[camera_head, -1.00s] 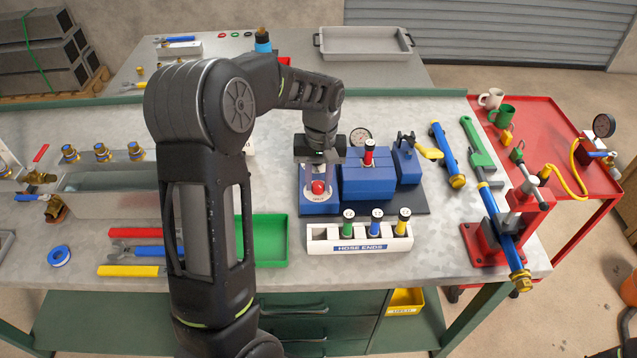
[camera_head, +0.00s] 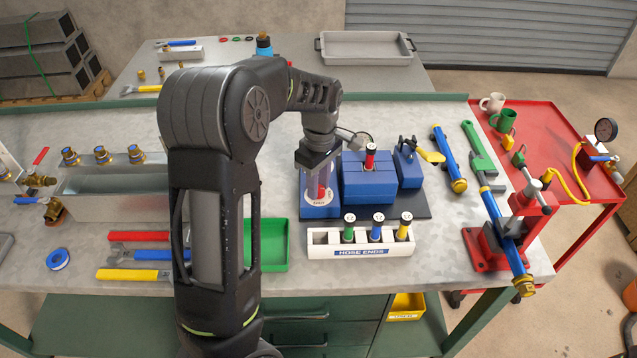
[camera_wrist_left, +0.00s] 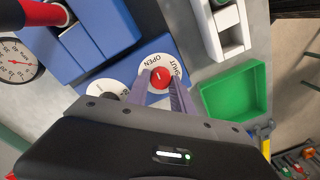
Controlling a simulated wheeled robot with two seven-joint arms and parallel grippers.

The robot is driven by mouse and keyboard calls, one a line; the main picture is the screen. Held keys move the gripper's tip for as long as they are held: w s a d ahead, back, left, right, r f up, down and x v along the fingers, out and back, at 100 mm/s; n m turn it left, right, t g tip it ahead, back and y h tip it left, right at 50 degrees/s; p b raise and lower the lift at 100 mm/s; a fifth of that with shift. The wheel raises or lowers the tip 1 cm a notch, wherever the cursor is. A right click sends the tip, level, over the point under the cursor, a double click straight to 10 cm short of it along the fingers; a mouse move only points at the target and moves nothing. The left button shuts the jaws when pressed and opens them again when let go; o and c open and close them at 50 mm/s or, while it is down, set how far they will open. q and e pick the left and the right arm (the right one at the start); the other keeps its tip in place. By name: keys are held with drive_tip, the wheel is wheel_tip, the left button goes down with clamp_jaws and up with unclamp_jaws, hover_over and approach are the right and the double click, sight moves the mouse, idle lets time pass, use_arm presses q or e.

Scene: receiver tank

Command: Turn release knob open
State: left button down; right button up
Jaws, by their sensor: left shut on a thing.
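The red release knob (camera_wrist_left: 161,78) sits on a round white dial plate marked OPEN and SHUT (camera_wrist_left: 172,65), on the front of a blue block (camera_head: 319,211). In the wrist view my left gripper (camera_wrist_left: 162,84) points down at it, with one finger on each side of the knob, shut on it. A small light mark shows on the knob; which word it points to I cannot tell for sure. In the head view my left gripper (camera_head: 322,188) partly hides the knob and dial. My right gripper is not in view.
A larger blue block with a red-topped plug (camera_head: 370,158) stands right of the knob. A white hose-ends rack (camera_head: 345,244) is in front, and a green tray (camera_head: 271,245) is to the front left. A gauge (camera_wrist_left: 17,60) is close by.

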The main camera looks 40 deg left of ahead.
use_arm(q)
drive_tip(key=shift+n, duration=0.6)
drive_tip(key=c, duration=1.1)
unclamp_jaws()
drive_tip(key=shift+r, duration=0.1)
wheel_tip(320, 180, up, 8)
drive_tip(key=shift+w+f+b, duration=0.1)
drive_tip(key=shift+f+b, duration=0.1)
drive_tip(key=shift+b, duration=0.25)
